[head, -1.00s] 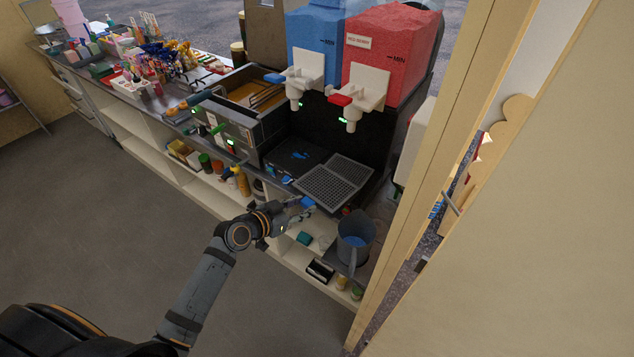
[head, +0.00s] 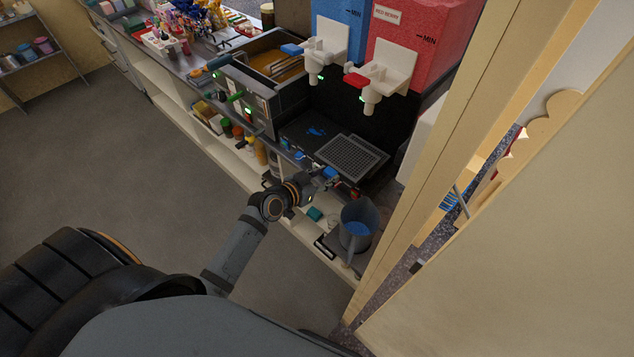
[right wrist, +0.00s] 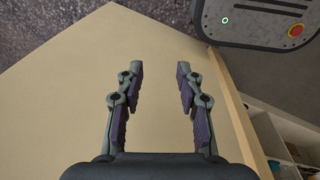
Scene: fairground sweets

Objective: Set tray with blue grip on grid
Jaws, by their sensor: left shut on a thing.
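The tray with the blue grip (head: 348,154) is a dark mesh-topped plate at the front of the drinks machine in the head view. It lies over the grid (head: 383,163), of which only a strip at the right shows. I cannot tell whether it rests flat or hovers slightly. My left gripper (head: 328,177) is shut on its blue grip (head: 331,171) at the front edge; the fingers partly hide the grip. My right gripper (right wrist: 160,85) is open and empty in the right wrist view, in front of a plain beige panel.
Blue (head: 338,30) and red (head: 418,45) tanks with white taps stand above the grid. A grey jug (head: 358,228) with blue contents is close right of my left gripper. A fryer (head: 270,65) stands left. A wooden post (head: 440,150) bounds the right.

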